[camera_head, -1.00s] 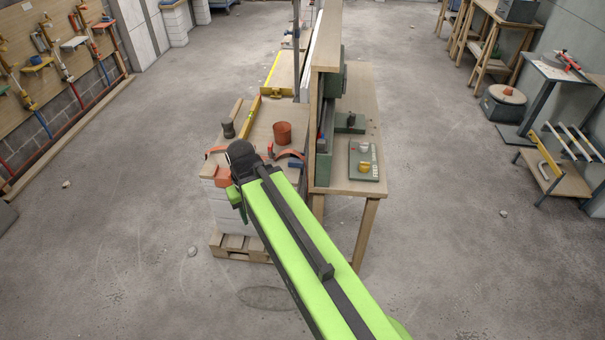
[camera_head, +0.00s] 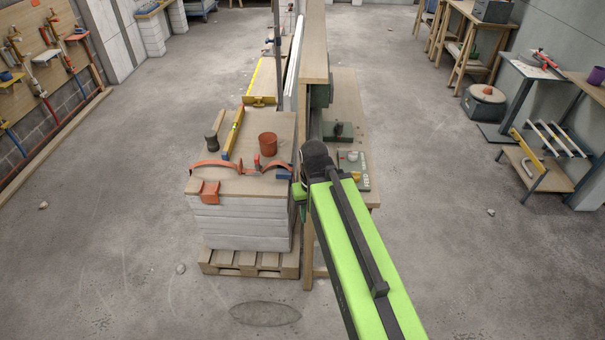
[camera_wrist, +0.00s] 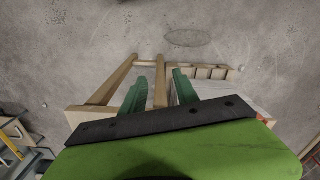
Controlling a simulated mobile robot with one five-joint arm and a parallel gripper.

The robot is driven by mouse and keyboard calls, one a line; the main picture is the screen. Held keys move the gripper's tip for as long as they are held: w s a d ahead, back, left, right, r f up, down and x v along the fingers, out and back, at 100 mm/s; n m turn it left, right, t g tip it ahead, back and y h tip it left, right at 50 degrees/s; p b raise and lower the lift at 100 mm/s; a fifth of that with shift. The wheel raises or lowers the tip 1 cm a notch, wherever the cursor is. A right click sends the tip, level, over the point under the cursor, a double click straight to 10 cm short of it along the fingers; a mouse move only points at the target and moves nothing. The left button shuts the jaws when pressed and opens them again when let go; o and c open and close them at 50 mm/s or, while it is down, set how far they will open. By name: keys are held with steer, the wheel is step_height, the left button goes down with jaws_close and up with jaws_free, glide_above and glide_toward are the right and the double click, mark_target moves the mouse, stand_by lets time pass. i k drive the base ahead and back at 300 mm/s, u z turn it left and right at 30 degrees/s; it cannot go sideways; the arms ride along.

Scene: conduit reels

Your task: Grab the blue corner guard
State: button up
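A small blue piece (camera_head: 284,174), which looks like the blue corner guard, lies at the right front edge of the board-topped stack (camera_head: 230,186), by the right end of an orange strap (camera_head: 274,166). It is partly hidden, so its full shape cannot be made out. My gripper (camera_head: 298,194) is just right of and in front of it, at the stack's right side, apart from it as far as I can tell. In the wrist view my gripper's two green fingers (camera_wrist: 158,82) are spread with nothing held between them; a wooden leg shows behind the gap. The blue piece is not recognisable there.
An orange corner guard (camera_head: 209,190) hangs on the stack's front edge. A terracotta pot (camera_head: 268,144), a yellow level (camera_head: 233,133) and a dark tool (camera_head: 212,141) are on top. A tall wooden panel (camera_head: 314,50) and a workbench (camera_head: 350,95) stand to the right.

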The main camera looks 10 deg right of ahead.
mark_target(285, 175)
steer(key=u, duration=0.8)
steer(key=i, duration=1.5)
steer(key=u, duration=0.95)
